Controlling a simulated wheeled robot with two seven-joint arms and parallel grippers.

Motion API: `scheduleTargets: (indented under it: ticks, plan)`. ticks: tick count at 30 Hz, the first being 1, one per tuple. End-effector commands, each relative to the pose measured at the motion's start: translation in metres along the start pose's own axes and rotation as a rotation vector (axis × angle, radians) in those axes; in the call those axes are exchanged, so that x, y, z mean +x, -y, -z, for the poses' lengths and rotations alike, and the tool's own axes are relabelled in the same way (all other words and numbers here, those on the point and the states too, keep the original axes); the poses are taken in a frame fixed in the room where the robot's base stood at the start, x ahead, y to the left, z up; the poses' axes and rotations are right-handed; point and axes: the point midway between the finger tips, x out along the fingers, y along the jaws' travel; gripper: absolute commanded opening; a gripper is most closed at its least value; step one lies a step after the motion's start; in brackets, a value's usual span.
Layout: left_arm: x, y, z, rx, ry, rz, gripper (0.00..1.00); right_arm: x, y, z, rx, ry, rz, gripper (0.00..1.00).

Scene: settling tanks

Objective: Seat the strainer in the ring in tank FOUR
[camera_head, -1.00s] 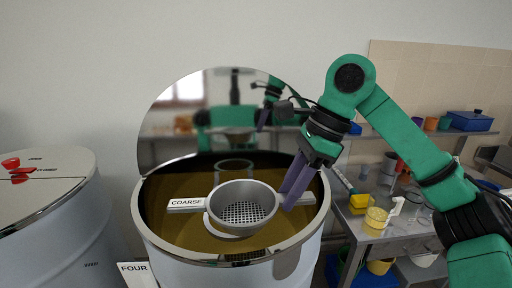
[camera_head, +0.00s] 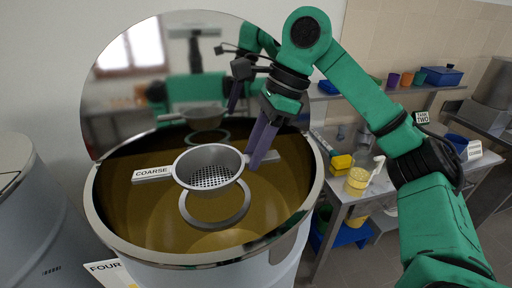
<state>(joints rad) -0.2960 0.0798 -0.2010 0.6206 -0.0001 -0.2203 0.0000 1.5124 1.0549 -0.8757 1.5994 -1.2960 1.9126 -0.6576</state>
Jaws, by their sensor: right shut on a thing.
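The strainer (camera_head: 210,178) is a grey metal bowl with a perforated bottom and two flat side handles. Its left handle carries a COARSE label (camera_head: 152,173). My right gripper (camera_head: 262,160) has its purple fingers shut on the right-hand handle. The strainer is roughly level above tank FOUR (camera_head: 199,260), which is open and holds brownish liquid. The grey ring (camera_head: 216,222) shows below the strainer and nearer the front; the strainer hides its back part. The two look apart and not lined up in this view. My left gripper is not in view.
The tank's mirror-like lid (camera_head: 130,100) stands open behind and reflects my arm and the strainer. Another tank (camera_head: 35,230) stands at the left. A bench (camera_head: 335,200) at the right holds a yellow container (camera_head: 357,181) and other items. A FOUR tag (camera_head: 106,268) sits at the tank's front left.

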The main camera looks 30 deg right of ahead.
Motion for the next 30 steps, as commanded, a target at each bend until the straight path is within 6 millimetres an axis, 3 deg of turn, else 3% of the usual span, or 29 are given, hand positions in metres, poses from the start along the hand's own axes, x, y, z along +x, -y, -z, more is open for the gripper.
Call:
scheduleTargets:
  ticks: [3, 7, 12, 30]
  plan:
    - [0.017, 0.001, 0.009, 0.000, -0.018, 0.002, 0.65, 0.019, 0.000, 0.008, 0.000, 0.001, 0.000, 0.00]
    - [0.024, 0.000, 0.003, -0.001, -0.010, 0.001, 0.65, 0.027, 0.000, 0.011, 0.000, 0.001, 0.001, 0.00]
    - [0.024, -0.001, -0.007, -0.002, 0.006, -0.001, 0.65, 0.027, 0.000, 0.011, -0.001, 0.001, 0.001, 0.00]
    - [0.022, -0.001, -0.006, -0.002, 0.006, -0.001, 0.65, 0.027, -0.001, 0.011, -0.001, 0.001, 0.001, 0.00]
